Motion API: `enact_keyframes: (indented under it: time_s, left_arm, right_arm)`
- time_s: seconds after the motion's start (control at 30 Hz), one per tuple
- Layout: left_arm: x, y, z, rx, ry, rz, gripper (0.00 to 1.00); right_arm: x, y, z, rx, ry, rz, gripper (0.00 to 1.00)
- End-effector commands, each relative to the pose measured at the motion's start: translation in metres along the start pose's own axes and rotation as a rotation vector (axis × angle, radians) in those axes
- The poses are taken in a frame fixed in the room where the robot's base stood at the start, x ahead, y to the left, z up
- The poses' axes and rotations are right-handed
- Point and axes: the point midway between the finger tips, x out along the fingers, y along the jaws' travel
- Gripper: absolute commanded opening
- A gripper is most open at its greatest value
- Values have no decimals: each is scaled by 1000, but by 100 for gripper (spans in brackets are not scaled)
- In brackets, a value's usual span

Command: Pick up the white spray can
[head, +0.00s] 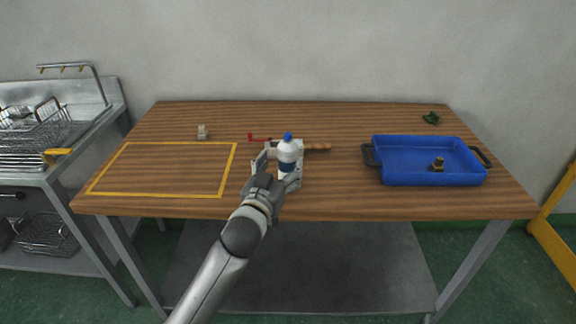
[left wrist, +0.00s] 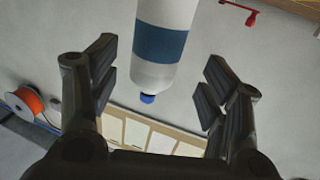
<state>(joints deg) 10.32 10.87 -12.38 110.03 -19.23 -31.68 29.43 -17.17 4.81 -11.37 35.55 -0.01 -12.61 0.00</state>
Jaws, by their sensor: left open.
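The white spray can (head: 287,152) has a blue cap and a blue band and stands upright near the middle of the wooden table (head: 330,205). My left gripper (head: 279,166) is open, with its fingers on either side of the can. In the left wrist view the can (left wrist: 164,45) shows between the open fingers of the left gripper (left wrist: 160,82), with gaps on both sides and the blue cap toward the bottom of the picture. The can's lower part is partly hidden by the gripper in the head view. My right gripper is not in view.
A blue tray (head: 430,178) with a brass-coloured part (head: 438,164) stands at the right. A wooden-handled item (head: 318,147) and a red tool (head: 258,138) lie close to the can. A yellow outlined area (head: 165,194) is at the left, with a small pale object (head: 202,132) behind.

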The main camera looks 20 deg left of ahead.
Motion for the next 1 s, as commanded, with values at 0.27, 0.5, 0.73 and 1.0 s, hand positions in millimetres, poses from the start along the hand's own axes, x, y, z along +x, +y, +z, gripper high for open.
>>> enact_keyframes:
  time_s: [0.27, 0.5, 0.73, 1.0]
  left_arm:
    - [28, 5, 5, 1, 0, 0, 71]
    - [50, 5, 6, 0, 0, 1, 71]
    - [51, 5, 7, 0, -1, 1, 71]
    - [51, 5, 7, 0, -1, 0, 42]
  right_arm:
    - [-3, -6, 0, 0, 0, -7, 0]
    - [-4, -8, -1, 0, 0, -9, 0]
    - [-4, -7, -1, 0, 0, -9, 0]
    - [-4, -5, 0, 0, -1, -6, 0]
